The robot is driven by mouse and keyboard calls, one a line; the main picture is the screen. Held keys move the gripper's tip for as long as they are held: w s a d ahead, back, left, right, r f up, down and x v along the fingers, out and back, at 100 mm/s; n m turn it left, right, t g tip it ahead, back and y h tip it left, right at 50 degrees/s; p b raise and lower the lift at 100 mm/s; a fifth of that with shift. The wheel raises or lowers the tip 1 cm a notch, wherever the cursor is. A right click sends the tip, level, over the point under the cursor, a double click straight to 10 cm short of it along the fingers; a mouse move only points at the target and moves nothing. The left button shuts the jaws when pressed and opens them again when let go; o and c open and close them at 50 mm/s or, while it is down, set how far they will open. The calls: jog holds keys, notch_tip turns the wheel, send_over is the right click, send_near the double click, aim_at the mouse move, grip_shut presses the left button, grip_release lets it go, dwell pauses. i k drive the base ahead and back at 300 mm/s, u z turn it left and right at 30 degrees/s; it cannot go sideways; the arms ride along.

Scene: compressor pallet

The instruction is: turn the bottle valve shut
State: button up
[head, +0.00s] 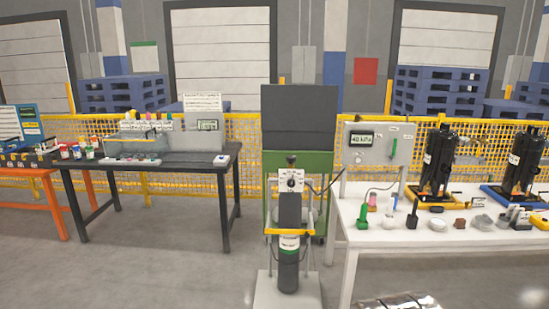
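A dark gas bottle (289,215) with a white and green label band stands upright at the centre of the head view. It stands on a pale base plate (262,296), with a yellow bracket (272,231) around its middle. A white panel with a round dial (292,180) is at its top. A small dark knob (291,160) above this panel looks like the valve. Its turn position is too small to tell. A dark hose runs from the top toward the right.
A white table (345,236) at right holds a display box (377,144) reading about 40 kPa, two black compressors (437,165) and small parts. A dark bench (190,162) stands left. A green cabinet (270,160) is behind the bottle. Floor (190,262) is clear front left.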

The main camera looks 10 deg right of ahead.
aim_at(290, 159)
jog(key=u, duration=0.45)
jog(key=i, duration=0.75)
jog(key=u, duration=0.55)
jog(key=i, duration=2.5)
jog(key=z, duration=0.5)
